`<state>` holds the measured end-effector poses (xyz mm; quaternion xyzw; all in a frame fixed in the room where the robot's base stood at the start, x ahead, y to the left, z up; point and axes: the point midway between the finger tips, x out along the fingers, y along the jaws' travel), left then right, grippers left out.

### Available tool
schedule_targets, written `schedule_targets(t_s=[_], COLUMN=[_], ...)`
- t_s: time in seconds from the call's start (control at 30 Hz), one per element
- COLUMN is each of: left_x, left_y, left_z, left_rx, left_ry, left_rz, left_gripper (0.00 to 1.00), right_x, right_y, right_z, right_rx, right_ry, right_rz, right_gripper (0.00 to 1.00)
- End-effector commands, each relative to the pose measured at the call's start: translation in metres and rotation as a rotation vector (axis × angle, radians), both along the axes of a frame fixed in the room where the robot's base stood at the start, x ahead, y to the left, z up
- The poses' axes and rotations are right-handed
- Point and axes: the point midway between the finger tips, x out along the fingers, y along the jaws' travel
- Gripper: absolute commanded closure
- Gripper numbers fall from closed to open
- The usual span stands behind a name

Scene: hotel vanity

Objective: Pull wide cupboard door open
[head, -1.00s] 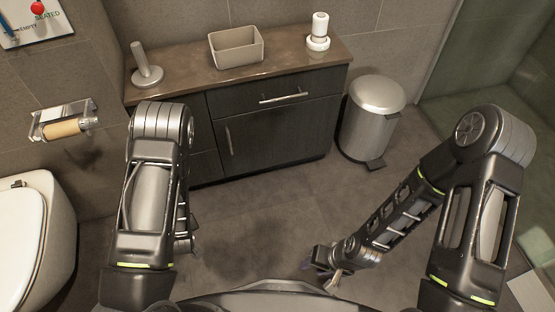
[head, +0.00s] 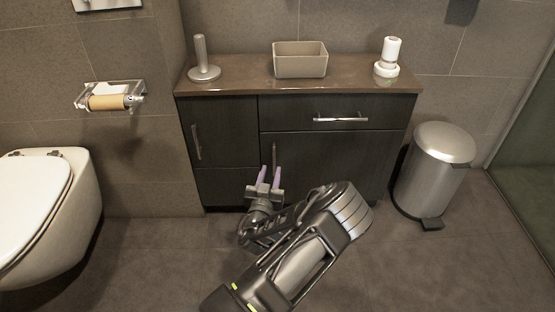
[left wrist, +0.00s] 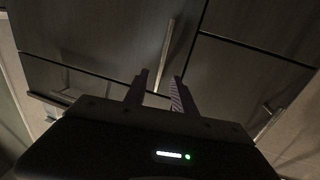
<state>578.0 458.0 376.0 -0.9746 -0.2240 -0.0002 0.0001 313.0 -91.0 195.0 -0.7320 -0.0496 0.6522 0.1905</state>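The wide cupboard door (head: 330,165) is dark wood, below the drawer at the right of the vanity, and looks shut. Its upright metal handle (head: 274,156) is near its left edge. My left gripper (head: 269,174) is open in front of that edge, its purple-lined fingers pointing at the cabinet, close to the handle's lower part. In the left wrist view, the handle (left wrist: 168,45) runs down between the two open fingertips (left wrist: 159,80). I cannot tell whether the fingers reach around it or stop short. My right gripper is out of view.
A drawer with a bar handle (head: 340,119) is above the door. A narrow door (head: 225,135) is to its left. A pedal bin (head: 433,175) stands right of the cabinet, a toilet (head: 45,210) at the left. Floor before the cabinet is clear apart from my arm.

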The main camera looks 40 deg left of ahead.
Motion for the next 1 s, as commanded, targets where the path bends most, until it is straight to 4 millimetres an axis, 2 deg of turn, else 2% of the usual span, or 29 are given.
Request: schedule_targets(t_s=[0.17,0.3,0.37,0.6,0.97,1.0], left_x=[0.009,0.023,0.034,0.063,0.069,0.069], left_y=[0.006,0.015,0.016,0.031,0.034,0.034], left_z=[-0.001,0.004,-0.003,-0.002,0.0,0.0], left_rx=[-0.009,-0.004,0.002,0.0,0.0,0.0], left_ry=[0.0,-0.008,-0.004,-0.001,0.001,0.001], left_rz=[0.005,0.007,-0.001,0.0,0.001,0.001], left_gripper=[0.69,0.69,0.69,0.69,0.69,0.71], right_x=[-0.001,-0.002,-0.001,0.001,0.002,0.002], right_y=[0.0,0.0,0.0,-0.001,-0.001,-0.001], right_z=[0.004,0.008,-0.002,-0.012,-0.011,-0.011], right_rx=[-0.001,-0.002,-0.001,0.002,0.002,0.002], right_ry=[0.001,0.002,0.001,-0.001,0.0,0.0], right_rz=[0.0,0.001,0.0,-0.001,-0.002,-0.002], right_gripper=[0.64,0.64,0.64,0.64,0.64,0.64])
